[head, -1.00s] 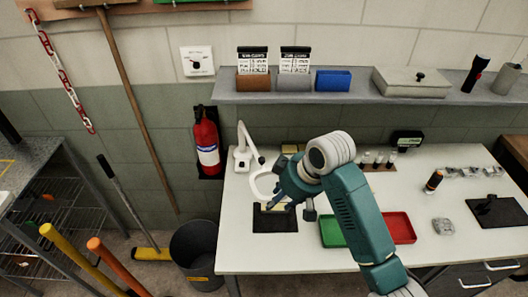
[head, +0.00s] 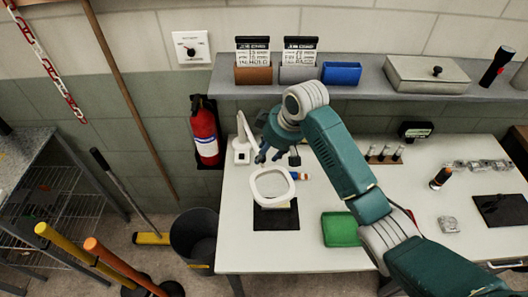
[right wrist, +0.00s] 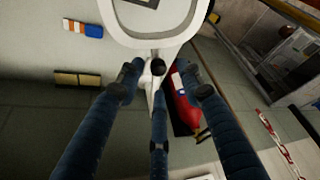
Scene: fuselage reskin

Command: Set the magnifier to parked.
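The magnifier is white, with a rounded frame (head: 272,186) and a base (head: 242,150) at the table's left back. In the head view its frame hangs over a black mat (head: 277,216), and my right arm partly hides its linkage. My right gripper (head: 276,157) is behind the frame, near the linkage. In the right wrist view the magnifier frame (right wrist: 155,38) is at the top. My right gripper's fingers (right wrist: 160,80) are spread, with the frame's joint (right wrist: 158,67) between or beyond them; contact cannot be told. My left gripper is not in view.
A blue, white and orange item (head: 300,176) lies right of the frame. A green tray (head: 341,229) is by my right forearm. A shelf (head: 365,88) runs above the table. A red extinguisher (head: 204,134) hangs at left, above a dark bin (head: 194,240).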

